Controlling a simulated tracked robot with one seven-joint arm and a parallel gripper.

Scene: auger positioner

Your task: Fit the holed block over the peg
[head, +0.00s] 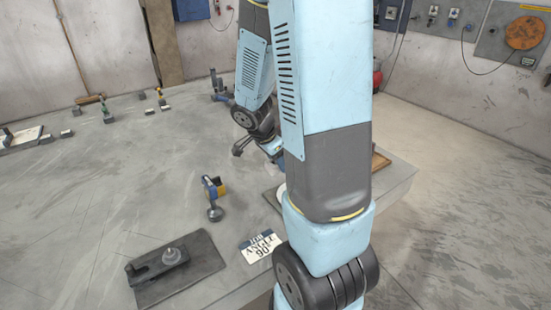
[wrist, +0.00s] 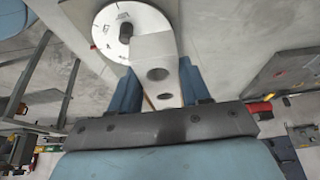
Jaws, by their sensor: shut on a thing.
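The holed block (wrist: 153,47) is pale grey, with two dark round holes in the face seen in the wrist view. My gripper (wrist: 157,84) is shut on it, with one blue finger on each side. A white disc (wrist: 148,18) with small dark marks lies beyond the block. A short dark peg (wrist: 125,33) shows on the disc, left of the block's far end. The block overlaps the disc's edge in the picture, and I cannot tell the height between them. In the head view my arm hides the block, the peg and most of the disc (head: 281,193).
On the grey table, a plate with lettering (head: 260,245) lies near the front edge. A dark mat (head: 190,275) carries a black fixture (head: 158,262) at front left. Several small items lie far left.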

